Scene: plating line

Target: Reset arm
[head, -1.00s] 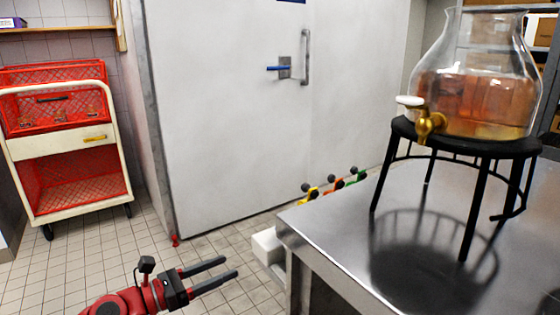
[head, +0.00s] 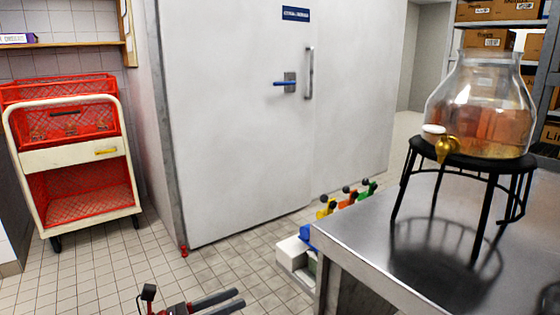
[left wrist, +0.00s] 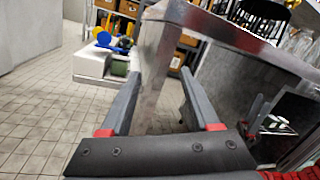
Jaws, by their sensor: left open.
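My left gripper (head: 226,301) is at the bottom edge of the head view, over the tiled floor and left of the steel table. It is open and empty. In the left wrist view its two grey fingers (left wrist: 157,100) stand apart, with the table's corner and leg beyond them. Nothing is between the fingers. My right gripper does not show in either view.
The steel table (head: 372,240) stands at the right, bearing a glass drink dispenser (head: 482,110) on a black stand. A white door (head: 240,130) is behind. A cart with red crates (head: 80,150) stands at the left. White boxes (head: 292,252) sit beside the table.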

